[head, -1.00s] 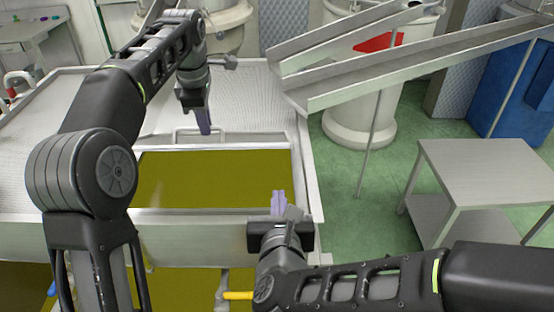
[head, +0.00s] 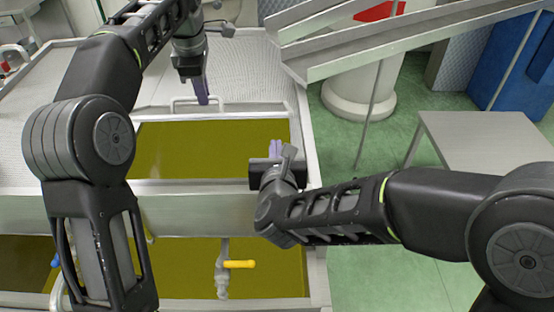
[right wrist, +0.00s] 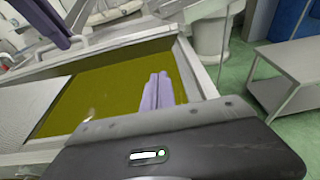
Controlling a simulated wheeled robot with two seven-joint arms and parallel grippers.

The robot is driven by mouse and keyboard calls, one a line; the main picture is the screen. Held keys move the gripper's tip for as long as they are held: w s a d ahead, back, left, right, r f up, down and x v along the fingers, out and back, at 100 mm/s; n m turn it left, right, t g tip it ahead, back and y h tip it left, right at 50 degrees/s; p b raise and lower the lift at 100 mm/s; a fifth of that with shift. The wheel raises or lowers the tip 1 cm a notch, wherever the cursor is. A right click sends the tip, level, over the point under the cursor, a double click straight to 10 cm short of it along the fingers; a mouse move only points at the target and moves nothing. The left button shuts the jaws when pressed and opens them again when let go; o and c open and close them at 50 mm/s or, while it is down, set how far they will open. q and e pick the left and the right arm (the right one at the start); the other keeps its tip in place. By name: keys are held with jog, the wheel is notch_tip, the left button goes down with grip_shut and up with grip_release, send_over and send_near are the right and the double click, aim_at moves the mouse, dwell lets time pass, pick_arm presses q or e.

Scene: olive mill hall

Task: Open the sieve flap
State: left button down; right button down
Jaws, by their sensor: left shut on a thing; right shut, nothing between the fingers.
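The sieve flap's pale perforated metal panel (head: 245,78) lies at the back of the tank, and it looks flat. A light bar handle (head: 180,102) stands at its front edge, beside the olive-green pool (head: 220,150). My left gripper (head: 203,98) is shut on the handle from above; it partly hides the grip. The handle also shows in the right wrist view (right wrist: 95,40), with the left gripper (right wrist: 45,25) beside it at upper left. My right gripper (head: 275,150) is shut and empty over the pool's front right corner; its lilac fingers show in the right wrist view (right wrist: 158,92).
A metal chute (head: 400,45) slopes above the floor at upper right. A grey steel table (head: 480,135) stands right of the tank, with green floor (head: 345,130) between. A yellow-handled tap (head: 238,264) sits on the tank's front, below my right arm.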

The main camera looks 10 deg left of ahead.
pick_arm(q)
jog(key=shift+w+f, duration=0.1)
jog(key=shift+w, duration=0.05)
pick_arm(e)
jog(key=w+r, duration=0.3)
jog(key=shift+a, duration=0.4)
pick_arm(q)
jog(key=shift+a, duration=0.1)
pick_arm(e)
jog(key=shift+r, duration=0.1)
